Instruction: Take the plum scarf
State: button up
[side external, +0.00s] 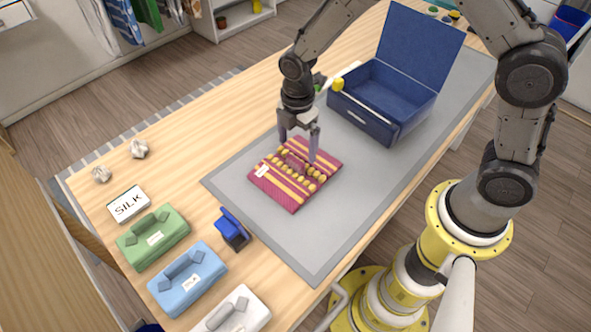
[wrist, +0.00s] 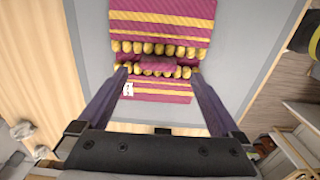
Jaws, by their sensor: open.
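The plum scarf (side external: 290,188) lies folded flat on the grey mat (side external: 262,226), with yellow stripes, rows of yellow bobbles and a small white tag. It also shows in the wrist view (wrist: 160,27), where a raised plum fold runs between two bobble rows. My gripper (side external: 298,150) is over the scarf's upper part, pointing down. In the wrist view its two open fingers (wrist: 159,80) stand on either side of the raised fold. Nothing is held. I cannot tell whether the fingertips touch the cloth.
An open blue box (side external: 365,120) stands behind to the right. A small dark blue item (side external: 232,229) sits at the mat's left edge. Green (side external: 153,237), blue (side external: 187,279) and white (side external: 235,311) folded bundles and a SILK card (side external: 128,204) line the table's left end.

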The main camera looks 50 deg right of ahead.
aim_at(295, 159)
notch_tip(295, 159, down, 4)
jog(key=shift+w+a+f, duration=0.1)
jog(key=shift+a+f, duration=0.05)
jog(key=shift+f, duration=0.05)
jog(key=c, duration=1.1)
jog(key=shift+r, duration=0.1)
